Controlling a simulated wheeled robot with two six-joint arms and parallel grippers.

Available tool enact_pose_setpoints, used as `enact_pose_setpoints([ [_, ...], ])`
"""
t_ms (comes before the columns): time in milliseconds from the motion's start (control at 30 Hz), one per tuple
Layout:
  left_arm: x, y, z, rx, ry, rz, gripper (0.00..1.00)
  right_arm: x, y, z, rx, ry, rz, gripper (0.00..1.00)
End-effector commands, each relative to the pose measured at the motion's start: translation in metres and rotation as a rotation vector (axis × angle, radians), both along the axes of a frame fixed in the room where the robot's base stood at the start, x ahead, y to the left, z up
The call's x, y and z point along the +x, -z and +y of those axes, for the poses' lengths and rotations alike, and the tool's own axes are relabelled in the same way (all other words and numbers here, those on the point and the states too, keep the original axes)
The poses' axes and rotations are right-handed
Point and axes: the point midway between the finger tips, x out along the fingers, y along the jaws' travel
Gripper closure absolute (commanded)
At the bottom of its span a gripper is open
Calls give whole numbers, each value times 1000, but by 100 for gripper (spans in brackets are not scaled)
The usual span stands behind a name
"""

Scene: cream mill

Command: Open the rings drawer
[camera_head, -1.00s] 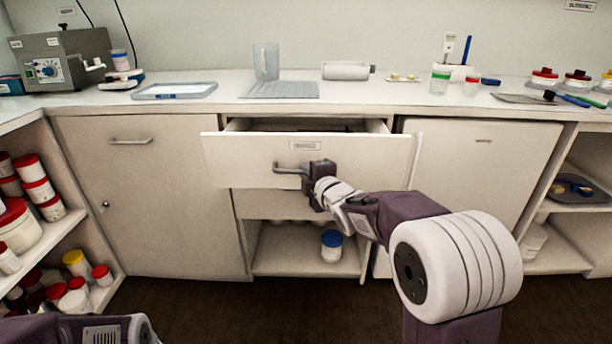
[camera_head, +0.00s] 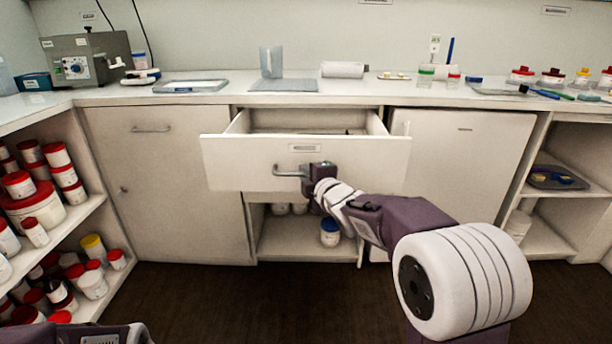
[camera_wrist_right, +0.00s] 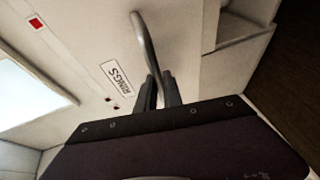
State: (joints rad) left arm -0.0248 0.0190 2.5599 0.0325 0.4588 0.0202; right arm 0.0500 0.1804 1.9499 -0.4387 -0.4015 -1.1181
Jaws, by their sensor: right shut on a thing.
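The rings drawer (camera_head: 350,160) is a cream drawer under the counter, pulled partly out, with its open top showing behind the front panel. Its label (camera_wrist_right: 117,78) reads "RINGS" in the right wrist view. A grey bar handle (camera_head: 287,174) sits on its front; it also shows in the right wrist view (camera_wrist_right: 144,40). My right gripper (camera_head: 310,172) is shut on the handle, and its two dark fingers (camera_wrist_right: 159,92) straddle the bar in the right wrist view. My left arm shows only in part at the bottom left; its gripper fingers are out of view.
The counter (camera_head: 210,99) above carries a tray (camera_head: 190,86), a clear jug (camera_head: 271,62) and several jars. An open shelf below the drawer holds a blue-lidded jar (camera_head: 330,232). Shelves of red-lidded jars stand at the left. The dark floor (camera_head: 250,300) in front is clear.

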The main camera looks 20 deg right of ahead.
Motion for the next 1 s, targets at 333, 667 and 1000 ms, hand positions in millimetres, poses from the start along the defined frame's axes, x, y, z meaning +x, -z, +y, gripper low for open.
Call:
enact_pose_setpoints([
  [333, 0, 0, 0, 0, 0, 0, 64, 0, 0, 0, 0, 0, 0, 68],
  [667, 0, -1, 0, 0, 0, 0, 64, -2, -1, 0, 0, 0, -1, 68],
  [1000, 0, -20, 0, 0, 0, 0, 64, -58, -16, -8, 1, 2, -2, 68],
])
